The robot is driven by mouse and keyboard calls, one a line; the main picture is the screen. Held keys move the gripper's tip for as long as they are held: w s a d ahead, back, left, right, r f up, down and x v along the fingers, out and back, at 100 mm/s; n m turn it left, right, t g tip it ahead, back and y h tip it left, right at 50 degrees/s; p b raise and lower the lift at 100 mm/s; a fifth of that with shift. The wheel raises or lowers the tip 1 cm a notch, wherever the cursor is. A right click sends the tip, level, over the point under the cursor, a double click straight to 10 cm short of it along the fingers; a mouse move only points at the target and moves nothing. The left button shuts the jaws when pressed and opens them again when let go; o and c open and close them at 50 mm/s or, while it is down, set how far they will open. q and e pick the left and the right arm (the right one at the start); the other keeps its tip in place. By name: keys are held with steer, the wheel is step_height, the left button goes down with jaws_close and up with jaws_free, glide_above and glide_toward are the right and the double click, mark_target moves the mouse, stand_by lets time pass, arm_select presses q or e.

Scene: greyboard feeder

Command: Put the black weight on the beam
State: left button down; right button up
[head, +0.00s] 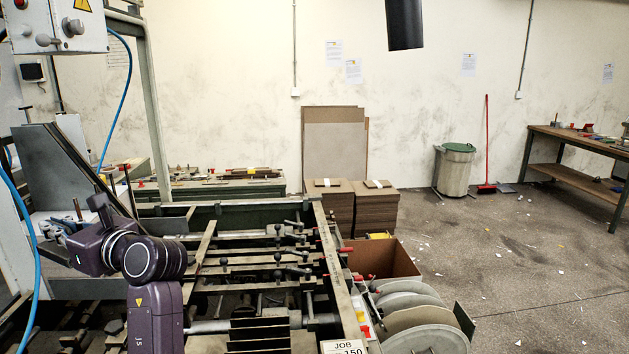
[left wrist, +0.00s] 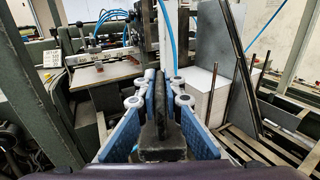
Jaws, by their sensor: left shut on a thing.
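The black weight (left wrist: 158,135) is a dark block with a tall narrow upright part, seen in the left wrist view between blue finger pads. My left gripper (left wrist: 161,92) is shut on it, with one pad on each side. In the head view my purple left wrist is at the lower left, beside the machine; its fingers and the weight are mostly hidden there. My right gripper is not in view.
Machine rails with clamps (head: 255,260) fill the lower middle. A grey slanted panel (head: 62,170) and a blue hose (head: 118,110) are near my left arm. A grey plate (left wrist: 220,60) stands right of the gripper. Cardboard stacks (head: 375,210) stand behind; floor at right is open.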

arm_select(q)
steer(key=s+d+f+m+t+h+b, duration=0.2)
steer(key=s+d+f+m+t+h, duration=0.3)
steer(key=s+d+f, duration=0.6)
steer(key=s+d+f+m+t+h+b, duration=0.2)
steer(key=s+d+f+m+t+h, duration=0.4)
steer(key=s+d+f+h, duration=0.5)
steer(key=d+f+m, duration=0.2)
steer(key=d+f, duration=0.3)
steer(key=d, duration=0.1)
steer(key=shift+d+f+m+t+h, duration=0.15)
steer(key=shift+f+m+t+h, duration=0.15)
steer(key=shift+f+m+h, duration=0.1)
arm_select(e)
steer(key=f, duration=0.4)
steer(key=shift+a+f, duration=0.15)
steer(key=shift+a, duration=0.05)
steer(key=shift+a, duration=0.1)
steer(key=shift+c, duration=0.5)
